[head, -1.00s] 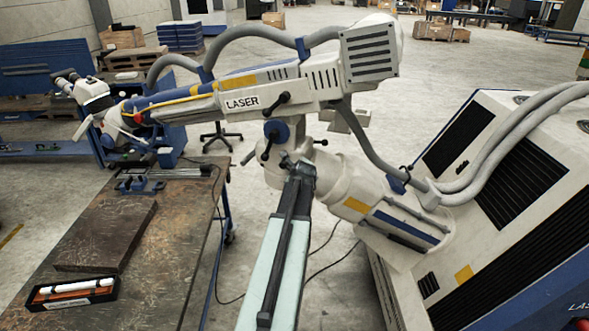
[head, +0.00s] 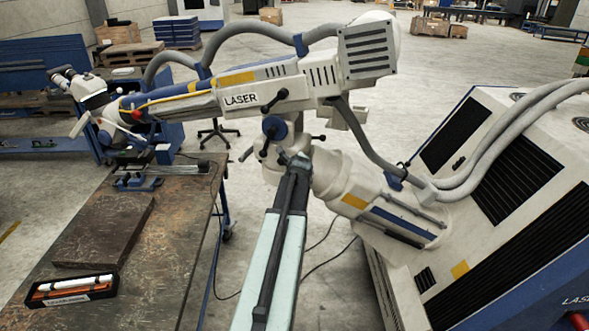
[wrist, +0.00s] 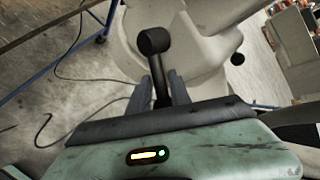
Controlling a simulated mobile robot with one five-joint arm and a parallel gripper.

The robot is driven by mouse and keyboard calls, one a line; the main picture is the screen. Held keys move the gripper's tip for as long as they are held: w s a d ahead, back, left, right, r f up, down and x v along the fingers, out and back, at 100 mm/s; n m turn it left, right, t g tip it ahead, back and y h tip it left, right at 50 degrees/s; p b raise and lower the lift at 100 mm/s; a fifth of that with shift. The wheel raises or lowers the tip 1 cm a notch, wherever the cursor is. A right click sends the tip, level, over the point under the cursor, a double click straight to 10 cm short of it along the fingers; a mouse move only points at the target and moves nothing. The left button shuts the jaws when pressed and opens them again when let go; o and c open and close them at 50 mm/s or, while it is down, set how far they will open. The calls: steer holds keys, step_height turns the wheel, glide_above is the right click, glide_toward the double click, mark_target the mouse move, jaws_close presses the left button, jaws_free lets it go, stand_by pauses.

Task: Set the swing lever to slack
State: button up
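The white laser arm (head: 245,98) carries several black levers. In the wrist view a black lever with a round knob (wrist: 153,41) stands up from between the two fingers of my gripper (wrist: 163,88). The fingers flank its stem closely on both sides; whether they press on it I cannot tell. In the head view my gripper (head: 298,162) is at the arm's lower joint, below the blue hub (head: 274,127), and its fingers hide the lever there. Other black levers show at the hub: an upper crossbar (head: 274,102) and a lower bar (head: 266,142). No slack marking is readable.
A worn workbench (head: 160,260) with a dark plate (head: 105,231) and a tray of pens (head: 75,288) stands left. The white laser cabinet (head: 455,220) is on the right. Grey hoses (head: 480,184) run above it. Cables lie on the floor.

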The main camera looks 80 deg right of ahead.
steer(key=p+v, duration=0.4)
steer(key=v, duration=0.3)
steer(key=shift+a+r, duration=0.25)
steer(key=shift+a, duration=0.1)
